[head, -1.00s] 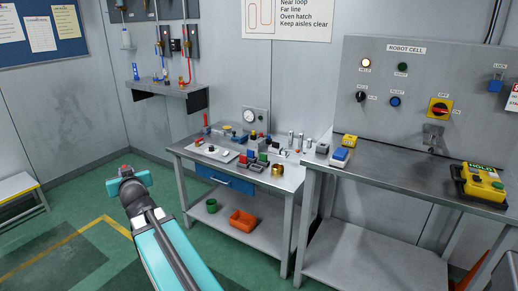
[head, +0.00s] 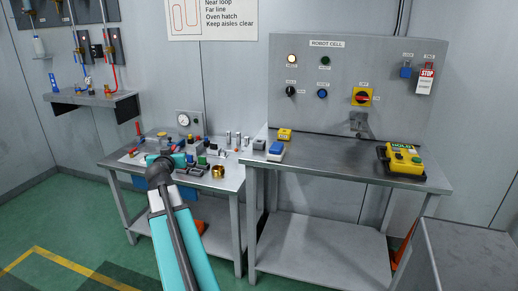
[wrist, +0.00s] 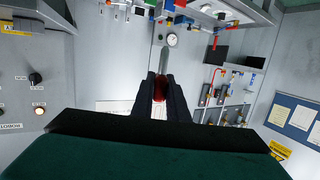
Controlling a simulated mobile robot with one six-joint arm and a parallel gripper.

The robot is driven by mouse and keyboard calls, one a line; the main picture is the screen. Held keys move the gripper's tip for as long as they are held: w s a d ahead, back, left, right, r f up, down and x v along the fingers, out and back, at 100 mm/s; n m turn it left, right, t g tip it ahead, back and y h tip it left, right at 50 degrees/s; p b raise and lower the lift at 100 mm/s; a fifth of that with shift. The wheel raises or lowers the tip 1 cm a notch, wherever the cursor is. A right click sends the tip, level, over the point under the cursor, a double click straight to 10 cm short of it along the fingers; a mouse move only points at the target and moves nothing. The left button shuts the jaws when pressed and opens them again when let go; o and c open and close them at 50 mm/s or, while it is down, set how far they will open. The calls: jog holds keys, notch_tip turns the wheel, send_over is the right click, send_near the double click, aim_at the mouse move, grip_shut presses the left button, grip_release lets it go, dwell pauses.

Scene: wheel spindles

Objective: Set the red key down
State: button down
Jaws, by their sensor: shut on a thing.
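My gripper (wrist: 160,76) is shut on the red key (wrist: 159,91) in the wrist view. The key's red part sits between the two dark fingers, and a grey shaft extends beyond the fingertips. In the head view my gripper (head: 168,160) shows from behind, in front of the smaller workbench. The key is not made out there; my arm's end hides it.
The right bench (head: 330,163) has a yellow pendant (head: 402,160), a blue-and-white item (head: 276,150) and a clear middle. A grey cabinet (head: 470,262) stands front right.

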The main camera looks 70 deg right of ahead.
jog(key=s+d+r+m+g+h, duration=0.1)
jog(key=s+d+m+g, duration=0.1)
jog(key=s+d, duration=0.5)
jog(key=s+d+r+m+g, duration=0.1)
jog(key=s+d+m+g, duration=0.2)
jog(key=s+d, duration=0.5)
jog(key=s+g, duration=0.1)
jog(key=s, duration=0.4)
jog(key=shift+s+d+g+h, duration=0.2)
jog(key=shift+s+g+h, duration=0.1)
jog(key=shift+s+h, duration=0.1)
jog(key=d+p, duration=0.1)
jog(key=d, duration=0.4)
jog(key=s+d+f+p, duration=0.1)
jog(key=d, duration=0.4)
jog(key=s+d+p, duration=0.1)
jog(key=d+p, duration=0.1)
jog(key=d, duration=0.3)
jog(key=shift+s+d+f, duration=0.25)
jog(key=shift+d, duration=0.15)
jog(key=shift+f+p, duration=0.3)
jog(key=shift+f, duration=1.5)
jog(key=shift+f, duration=0.15)
